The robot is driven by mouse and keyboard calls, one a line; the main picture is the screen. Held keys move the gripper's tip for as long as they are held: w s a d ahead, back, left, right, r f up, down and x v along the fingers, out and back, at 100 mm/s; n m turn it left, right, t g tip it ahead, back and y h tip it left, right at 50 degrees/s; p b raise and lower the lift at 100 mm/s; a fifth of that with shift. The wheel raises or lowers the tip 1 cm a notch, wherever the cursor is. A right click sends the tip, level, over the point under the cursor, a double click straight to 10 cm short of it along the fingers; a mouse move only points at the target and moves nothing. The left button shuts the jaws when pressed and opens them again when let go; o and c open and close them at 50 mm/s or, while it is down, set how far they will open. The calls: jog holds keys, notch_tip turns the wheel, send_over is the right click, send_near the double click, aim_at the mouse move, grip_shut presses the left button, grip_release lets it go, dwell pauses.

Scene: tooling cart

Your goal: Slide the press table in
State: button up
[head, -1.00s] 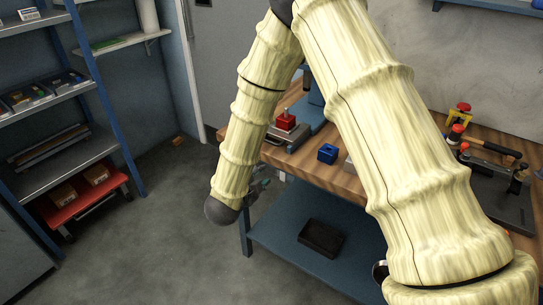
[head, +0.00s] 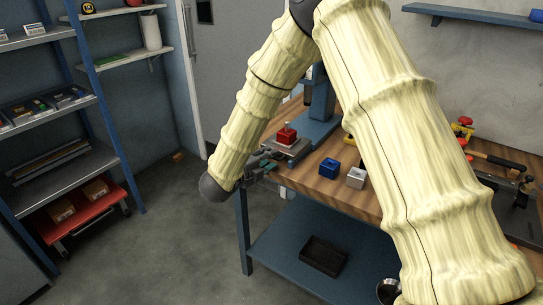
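The press table (head: 292,149) is a small grey plate at the foot of the blue press (head: 320,105), near the left front edge of the wooden bench. A red block (head: 287,135) with a knob on top sits on it. My gripper (head: 265,164) is at the bench's left front corner, just left of and in front of the press table. Its dark fingers are small and partly behind my arm's end. I cannot tell whether they touch the plate or how far they are apart. My arm hides part of the press.
A blue block (head: 329,168) and a light grey block (head: 356,178) stand on the bench right of the press table. Clamps and a hammer (head: 497,160) lie farther right. A dark tray (head: 323,256) is on the lower shelf.

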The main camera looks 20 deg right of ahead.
aim_at(283, 145)
jog(key=shift+x, duration=1.25)
grip_shut()
